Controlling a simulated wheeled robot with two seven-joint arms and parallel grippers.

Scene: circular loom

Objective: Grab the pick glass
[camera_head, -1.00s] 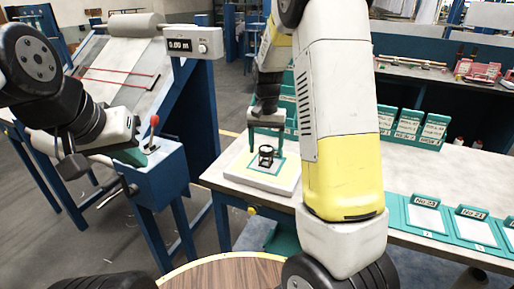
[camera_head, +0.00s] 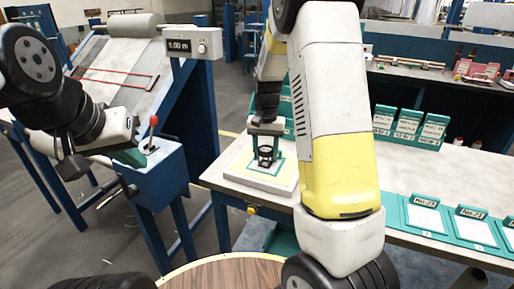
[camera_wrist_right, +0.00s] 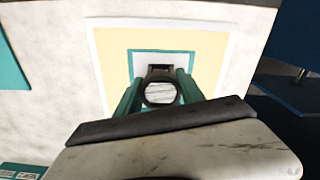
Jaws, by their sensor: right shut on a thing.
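The pick glass (camera_head: 265,155) is a small black-framed magnifier standing on a pad (camera_head: 237,168) with a yellow face and a teal-edged square, at the left end of the table. My right gripper (camera_head: 264,148) reaches down over it with green fingers on either side, shut on it. The right wrist view shows the pick glass (camera_wrist_right: 160,90) with its round lens between the two fingers (camera_wrist_right: 160,92). My left gripper (camera_head: 132,155) is beside the blue box with a red-knobbed lever (camera_head: 152,130); its fingers are too small and hidden to judge.
The white table (camera_head: 390,180) carries teal sample trays (camera_head: 425,218) at the right and upright teal card holders (camera_head: 408,125) at the back. A loom frame with a display (camera_head: 180,46) stands at the left. The table middle is clear.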

